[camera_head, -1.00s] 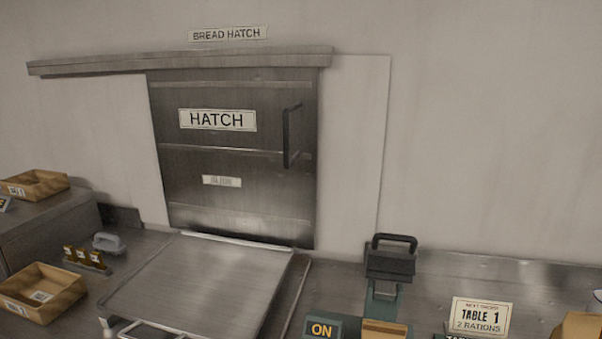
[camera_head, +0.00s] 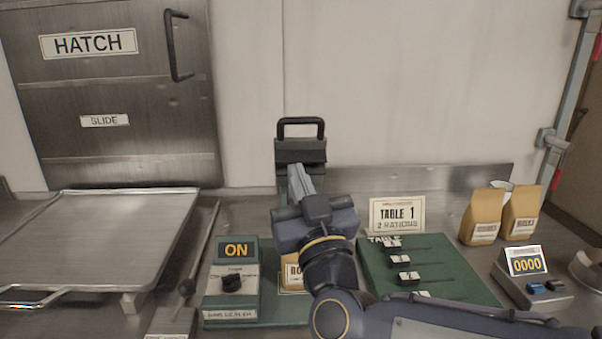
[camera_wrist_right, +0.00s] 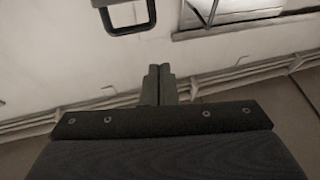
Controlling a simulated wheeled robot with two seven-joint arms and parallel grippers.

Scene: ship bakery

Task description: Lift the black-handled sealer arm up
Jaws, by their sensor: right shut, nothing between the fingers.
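The sealer's black handle (camera_head: 300,128) is a squared loop standing upright on a dark block (camera_head: 300,151), in front of the wall. The sealer arm looks raised. Its lower part is hidden behind my right gripper (camera_head: 298,178), whose shut, empty fingers point at the block from the front, just below the handle. In the right wrist view, the fingertips (camera_wrist_right: 158,72) are together and the black handle (camera_wrist_right: 128,18) shows beyond them at upper left, apart in the picture. Whether the fingers touch the block is unclear. My left gripper is out of view.
Left of my right arm is a green box with an ON sign (camera_head: 236,250) and a knob. A metal tray (camera_head: 100,235) lies farther left. A green slider board (camera_head: 440,265), paper bags (camera_head: 482,215) and a counter display (camera_head: 527,262) stand at right.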

